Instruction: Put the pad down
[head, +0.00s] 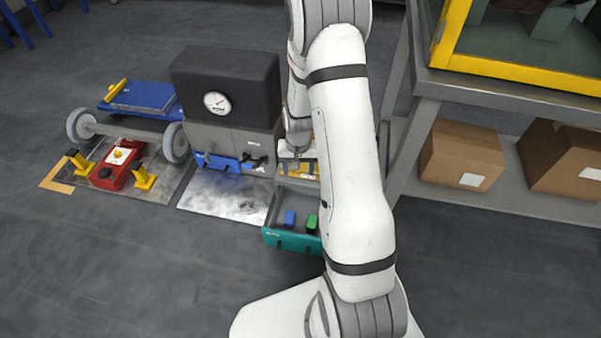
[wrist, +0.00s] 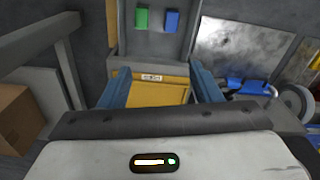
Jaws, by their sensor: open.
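A small blue block (head: 289,219) and a small green block (head: 312,223) lie apart in an open teal drawer (head: 291,241). The frames do not show which of them is the pad. In the wrist view the green block (wrist: 142,18) and the blue block (wrist: 171,20) show at the top, beyond my fingertips. My gripper (wrist: 158,70) is open, with its two blue fingers apart over a yellow surface (wrist: 160,95) with a white label. Nothing is seen held between them. In the head view my arm partly hides the drawer and the yellow surface (head: 302,170).
A grey cabinet with a dial gauge (head: 216,101) stands left of my arm, with a scuffed metal plate (head: 226,194) before it. Further left are a wheeled axle (head: 130,130) and a red unit (head: 117,165). A shelf with cardboard boxes (head: 461,155) stands right. The front-left floor is clear.

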